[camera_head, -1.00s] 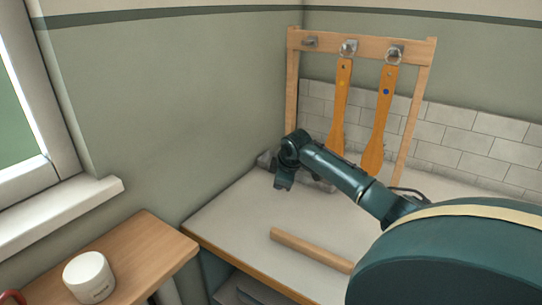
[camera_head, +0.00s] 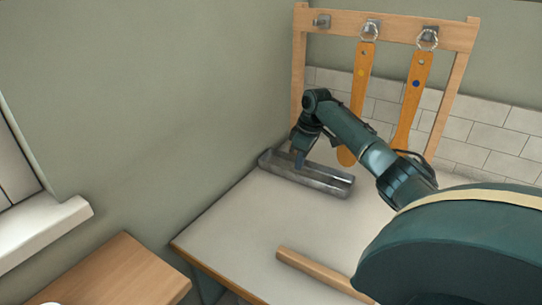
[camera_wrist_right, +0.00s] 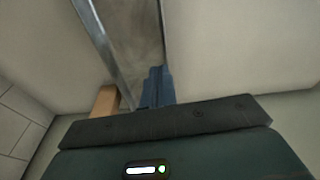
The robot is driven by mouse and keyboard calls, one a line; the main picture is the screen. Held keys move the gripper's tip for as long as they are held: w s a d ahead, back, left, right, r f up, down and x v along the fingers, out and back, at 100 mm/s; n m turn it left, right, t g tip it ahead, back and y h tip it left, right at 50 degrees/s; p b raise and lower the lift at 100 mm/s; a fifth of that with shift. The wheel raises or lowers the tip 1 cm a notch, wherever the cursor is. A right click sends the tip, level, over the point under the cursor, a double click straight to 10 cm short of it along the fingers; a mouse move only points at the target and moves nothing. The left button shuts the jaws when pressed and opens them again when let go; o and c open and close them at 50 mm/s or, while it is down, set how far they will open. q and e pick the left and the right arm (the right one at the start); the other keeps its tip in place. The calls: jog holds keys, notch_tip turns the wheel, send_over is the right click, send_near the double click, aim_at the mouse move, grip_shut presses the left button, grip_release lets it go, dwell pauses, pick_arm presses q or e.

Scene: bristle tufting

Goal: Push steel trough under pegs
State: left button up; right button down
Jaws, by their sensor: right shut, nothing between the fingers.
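The steel trough (camera_head: 328,184) is a long grey channel lying on the pale worktop, near the foot of the wooden peg rack (camera_head: 460,90). Three metal pegs show on the rack's top rail: a bare left peg (camera_head: 321,21), a middle peg (camera_head: 371,27) and a right peg (camera_head: 428,37). Wooden paddles hang by rings from the middle and right pegs. My right gripper (camera_head: 299,161) is shut and empty, pointing down at the trough's left part; contact is unclear. The wrist view shows its blue fingers (camera_wrist_right: 157,86) beside the trough (camera_wrist_right: 125,35). My left gripper is out of view.
A wooden rod (camera_head: 318,270) lies at the worktop's front. Green wall borders the left, and white tiles (camera_head: 480,125) stand behind the rack. A lower wooden surface (camera_head: 120,275) is at the bottom left. The worktop (camera_head: 245,220) between trough and rod is clear.

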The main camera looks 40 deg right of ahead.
send_over(274, 173)
jog(key=shift+w+d+f+b, duration=0.15)
jog(key=shift+b, duration=0.3)
jog(key=shift+w+a, duration=0.2)
jog(key=shift+w, duration=0.35)
jog(key=shift+a+f, duration=0.1)
jog(key=shift+f, duration=0.4)
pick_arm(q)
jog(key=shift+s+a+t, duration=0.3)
pick_arm(e)
jog(key=shift+f, duration=0.2)
jog(key=shift+s, duration=0.1)
